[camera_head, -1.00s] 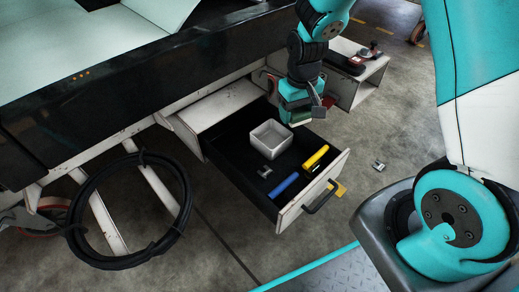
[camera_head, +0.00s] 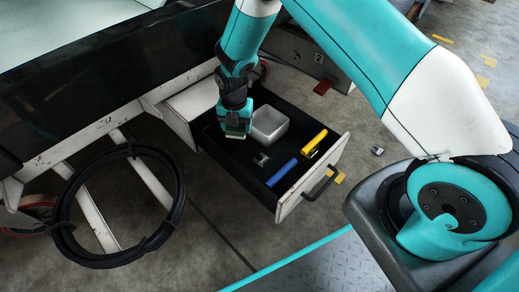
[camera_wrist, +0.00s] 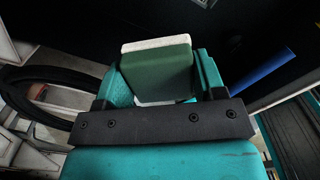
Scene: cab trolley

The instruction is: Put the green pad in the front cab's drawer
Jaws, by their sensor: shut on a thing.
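The green pad (camera_wrist: 157,72), dark green with a pale layer along its edge, is held between the fingers of my gripper (camera_wrist: 160,85) in the wrist view. In the head view my gripper (camera_head: 236,132) is shut on the pad, over the left part of the open drawer (camera_head: 297,196). The drawer is black inside with a white front and a dark handle. I cannot tell whether the pad touches the drawer floor.
In the drawer are a grey-white square bin (camera_head: 269,126) beside my gripper, a small metal clip (camera_head: 261,159), a blue cylinder (camera_head: 282,172) and a yellow tool (camera_head: 314,143). A black cable coil (camera_head: 66,228) hangs at left. The drawer's front left floor is bare.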

